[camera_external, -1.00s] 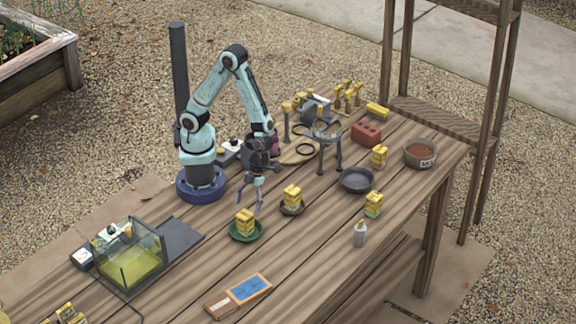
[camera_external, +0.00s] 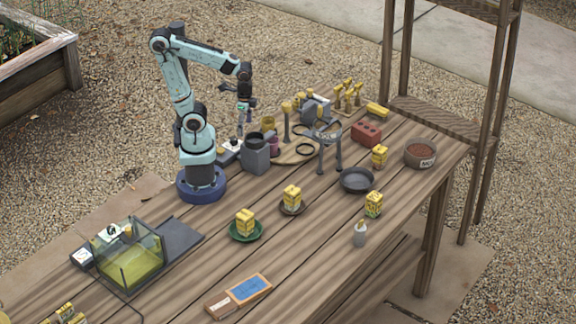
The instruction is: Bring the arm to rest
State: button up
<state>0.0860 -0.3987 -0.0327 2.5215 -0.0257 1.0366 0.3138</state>
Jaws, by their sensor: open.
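My gripper (camera_external: 245,120) hangs with its fingers pointing down, above the back part of the wooden table (camera_external: 300,245). It is open and nothing shows between its fingers. The arm is raised and folded, with its elbow high above its base. A grey canister (camera_external: 256,153) stands on the table below the gripper and a little to its right; the gripper looks clear of it. A yellow box (camera_external: 245,222) sits on a green saucer (camera_external: 246,237), and another yellow box (camera_external: 292,196) sits on a brown saucer (camera_external: 293,210), both well away from the gripper.
A glass tank (camera_external: 130,262) stands at the left. A metal stand (camera_external: 322,150), a dark pan (camera_external: 357,180), a red brick (camera_external: 366,132) and a brown-filled bowl (camera_external: 420,154) are at the right. A white bottle (camera_external: 360,234) and blue-faced board (camera_external: 248,288) are near the front. Air around the arm is clear.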

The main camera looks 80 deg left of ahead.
jog(key=s+a+n, duration=0.1)
jog(key=n, duration=0.1)
jog(key=s+a+r+n, duration=0.1)
jog(key=n, duration=0.1)
jog(key=s+a+n, duration=0.1)
jog(key=shift+r+n, duration=0.2)
jog(key=shift+n, duration=0.2)
